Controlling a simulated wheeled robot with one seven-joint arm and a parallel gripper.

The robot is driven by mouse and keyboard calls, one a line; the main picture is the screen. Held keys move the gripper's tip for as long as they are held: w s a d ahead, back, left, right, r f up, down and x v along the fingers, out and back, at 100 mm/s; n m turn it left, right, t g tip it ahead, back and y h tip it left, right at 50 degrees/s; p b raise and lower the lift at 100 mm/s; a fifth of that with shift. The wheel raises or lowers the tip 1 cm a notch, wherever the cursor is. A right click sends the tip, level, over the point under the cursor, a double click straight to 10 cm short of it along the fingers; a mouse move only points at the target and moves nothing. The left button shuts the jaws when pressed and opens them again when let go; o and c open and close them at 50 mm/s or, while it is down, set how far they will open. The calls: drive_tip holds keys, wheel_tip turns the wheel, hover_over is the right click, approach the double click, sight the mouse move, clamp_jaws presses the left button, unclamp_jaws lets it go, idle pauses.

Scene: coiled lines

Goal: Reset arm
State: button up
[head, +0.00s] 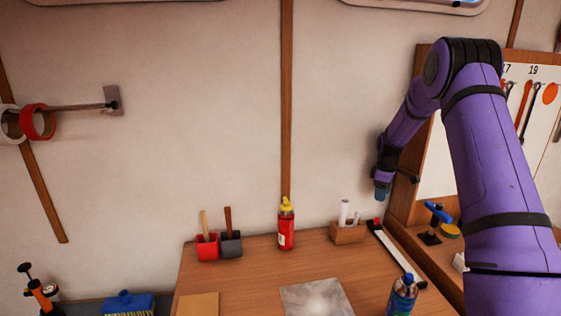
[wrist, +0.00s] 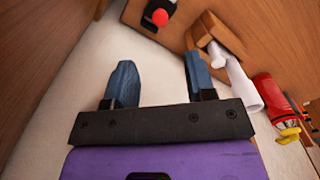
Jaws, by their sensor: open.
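My purple arm reaches in from the right in the head view, bent at the elbow. My gripper (head: 382,190) hangs in front of the wall, above the right back part of the wooden table (head: 260,270). In the wrist view my gripper (wrist: 160,82) has its two blue fingers apart with nothing between them. It touches nothing that I can see.
A tool panel (head: 440,150) stands right of my gripper. Open air lies left of it.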

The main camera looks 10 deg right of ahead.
drive_tip(key=s+a+r+m+t, duration=0.1)
drive_tip(key=s+a+r, duration=0.45)
drive_tip(key=r, duration=0.35)
drive_tip(key=s+a+r+m+t, duration=0.1)
drive_tip(key=s+a+r+m, duration=0.1)
drive_tip(key=s+a+r, duration=0.5)
drive_tip(key=s+a+r+m+t, duration=0.1)
drive_tip(key=s+a+r, duration=0.3)
drive_tip(key=r, duration=0.6)
drive_tip(key=s+a+m, duration=0.1)
drive_tip(key=s+a, duration=0.2)
drive_tip(key=s, duration=0.5)
drive_tip(key=s+a+r+m+t, duration=0.1)
drive_tip(key=s+a+m, duration=0.1)
drive_tip(key=s, duration=0.7)
drive_tip(key=s+a+r+m+t, duration=0.1)
drive_tip(key=s+a, duration=0.3)
drive_tip(key=s, duration=0.5)
drive_tip(key=shift+r, duration=0.2)
